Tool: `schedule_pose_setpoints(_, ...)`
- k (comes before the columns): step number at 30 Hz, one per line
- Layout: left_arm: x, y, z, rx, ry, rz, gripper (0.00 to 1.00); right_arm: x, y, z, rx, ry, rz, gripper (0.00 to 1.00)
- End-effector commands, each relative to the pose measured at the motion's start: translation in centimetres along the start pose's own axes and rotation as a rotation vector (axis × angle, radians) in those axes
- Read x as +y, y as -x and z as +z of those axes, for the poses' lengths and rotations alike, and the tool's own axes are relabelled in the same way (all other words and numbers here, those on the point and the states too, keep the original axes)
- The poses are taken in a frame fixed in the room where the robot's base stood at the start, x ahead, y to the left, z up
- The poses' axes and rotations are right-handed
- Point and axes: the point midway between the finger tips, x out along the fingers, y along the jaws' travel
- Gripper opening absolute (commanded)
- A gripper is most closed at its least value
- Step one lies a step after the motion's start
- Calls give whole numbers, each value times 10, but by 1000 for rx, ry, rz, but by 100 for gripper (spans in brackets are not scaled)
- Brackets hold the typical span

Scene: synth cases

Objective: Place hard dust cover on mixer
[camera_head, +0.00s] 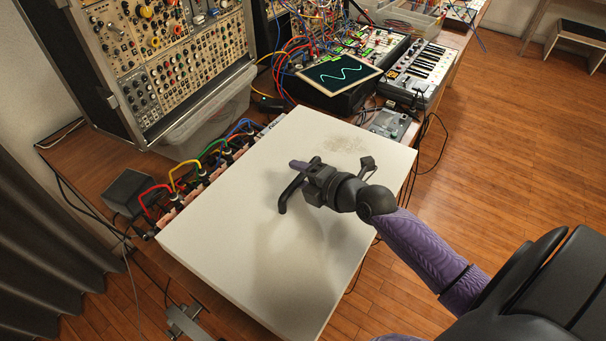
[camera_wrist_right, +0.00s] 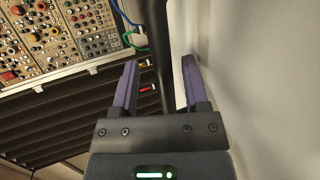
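The hard dust cover (camera_head: 230,235) is a large, flat, off-white panel with a smudge near its far edge. It lies over what looks like the mixer (camera_head: 185,196); only a strip with jacks and coloured cables shows along the left edge. A dark bar handle (camera_head: 284,204) stands on the cover. My right gripper (camera_head: 302,169) is at this handle. In the right wrist view, the dark bar (camera_wrist_right: 155,50) passes between the two purple fingers with gaps beside it, so the gripper looks open around it. The cover also fills the right side there (camera_wrist_right: 260,80). My left gripper is out of view.
A modular synth case (camera_head: 170,60) stands behind left, over a clear plastic bin (camera_head: 205,125). A screen with a green wave (camera_head: 340,72) and a small keyboard (camera_head: 425,65) stand behind right. A black box (camera_head: 130,190) and loose cables lie on the left.

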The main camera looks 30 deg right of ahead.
Motion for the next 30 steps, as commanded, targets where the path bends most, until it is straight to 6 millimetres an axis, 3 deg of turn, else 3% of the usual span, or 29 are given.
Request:
schedule_pose_setpoints(6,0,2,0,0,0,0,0,2,0,0,0,0,0,58)
schedule_pose_setpoints(10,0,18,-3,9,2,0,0,18,6,1,-1,-2,3,58)
schedule_pose_setpoints(21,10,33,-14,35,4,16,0,13,97,0,5,4,-4,58)
schedule_pose_setpoints(25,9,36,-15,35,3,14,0,12,116,0,2,3,-2,58)
schedule_pose_setpoints(30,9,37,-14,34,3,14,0,12,124,0,3,0,2,58)
